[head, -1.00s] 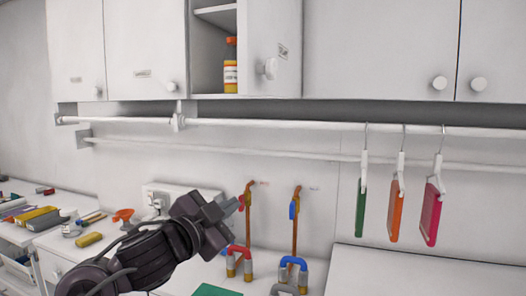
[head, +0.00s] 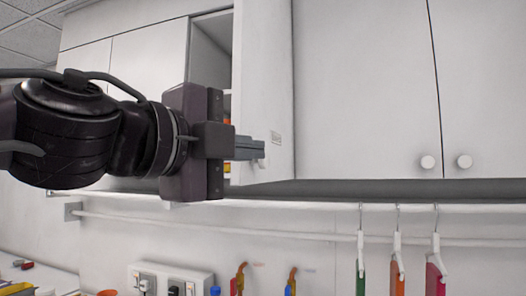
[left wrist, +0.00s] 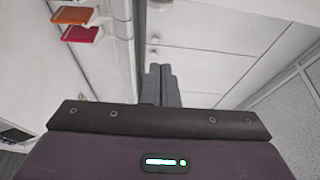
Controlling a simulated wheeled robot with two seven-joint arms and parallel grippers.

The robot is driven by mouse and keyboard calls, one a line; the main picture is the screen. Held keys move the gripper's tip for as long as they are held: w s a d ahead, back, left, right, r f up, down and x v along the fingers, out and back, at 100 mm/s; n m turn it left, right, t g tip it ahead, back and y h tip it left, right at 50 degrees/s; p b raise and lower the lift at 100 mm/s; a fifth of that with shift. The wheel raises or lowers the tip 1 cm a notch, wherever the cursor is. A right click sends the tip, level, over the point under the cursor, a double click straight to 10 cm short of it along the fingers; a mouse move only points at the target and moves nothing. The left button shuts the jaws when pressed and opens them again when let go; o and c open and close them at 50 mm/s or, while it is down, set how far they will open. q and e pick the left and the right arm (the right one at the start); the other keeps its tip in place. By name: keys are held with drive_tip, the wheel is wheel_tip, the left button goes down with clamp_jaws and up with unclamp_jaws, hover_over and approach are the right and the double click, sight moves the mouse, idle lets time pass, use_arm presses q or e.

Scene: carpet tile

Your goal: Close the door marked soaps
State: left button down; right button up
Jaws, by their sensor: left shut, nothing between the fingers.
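The open cabinet door (head: 262,70) stands swung out from the upper cabinet. It bears a small label (head: 275,138), too small to read here. My left gripper (head: 258,148) is shut and empty, its fingertips overlapping the door's lower part in the head view, close to its white knob (head: 261,163), which is partly hidden. I cannot tell whether they touch the door. In the left wrist view the shut fingers (left wrist: 161,84) point toward the white cabinet fronts. My right gripper is not in view.
The open compartment (head: 210,48) shows left of the door, its lower part hidden by my left gripper. A closed door (head: 360,80) is on the right. Below runs a rail (head: 310,236) with hanging colored items (head: 397,272). A socket box (head: 170,275) is on the wall.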

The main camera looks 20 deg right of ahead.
use_arm(q)
drive_tip(key=w+d+p, duration=0.4)
drive_tip(key=w+p, duration=0.3)
drive_tip(key=shift+w+d, duration=0.25)
drive_tip(key=shift+w, duration=0.15)
